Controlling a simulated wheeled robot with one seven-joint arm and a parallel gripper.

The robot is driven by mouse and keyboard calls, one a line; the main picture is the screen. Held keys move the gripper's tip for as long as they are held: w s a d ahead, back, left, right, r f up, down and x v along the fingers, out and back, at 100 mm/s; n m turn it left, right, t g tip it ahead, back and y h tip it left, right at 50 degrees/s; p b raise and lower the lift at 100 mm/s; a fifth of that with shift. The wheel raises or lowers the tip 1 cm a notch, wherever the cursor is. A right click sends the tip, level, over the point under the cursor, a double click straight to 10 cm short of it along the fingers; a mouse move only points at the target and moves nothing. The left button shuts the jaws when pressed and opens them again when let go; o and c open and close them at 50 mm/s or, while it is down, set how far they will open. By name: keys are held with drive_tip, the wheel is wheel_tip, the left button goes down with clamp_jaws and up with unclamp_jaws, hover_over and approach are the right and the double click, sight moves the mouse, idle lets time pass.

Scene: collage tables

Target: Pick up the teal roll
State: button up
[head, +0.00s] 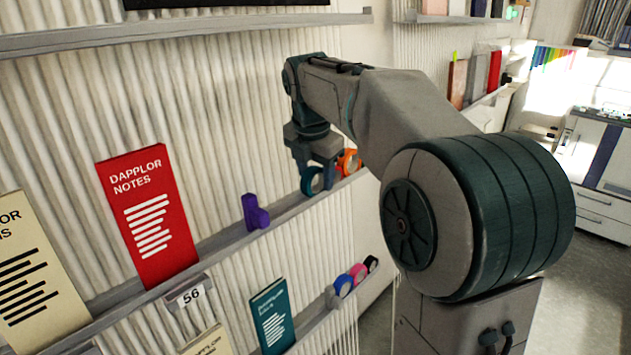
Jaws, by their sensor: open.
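The teal roll (309,186) stands on the middle wall shelf, toward its far end. My gripper (318,176) points down right at the teal roll, with its fingers open. One finger shows at the roll's right side and overlaps it in the picture. I cannot tell whether the fingers touch the roll or how far they reach around it. Part of the roll is hidden behind the gripper.
An orange roll (349,161) stands just right of the teal one, close to my gripper. A purple object (255,212) and a red book (148,215) are on the same shelf (220,243) to the left. Blue (343,285) and pink rolls (358,272) sit on the shelf below.

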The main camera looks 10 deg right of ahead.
drive_tip(key=c, duration=1.1)
drive_tip(key=shift+s+r, duration=0.1)
drive_tip(key=shift+r, duration=0.05)
drive_tip(key=shift+r, duration=0.15)
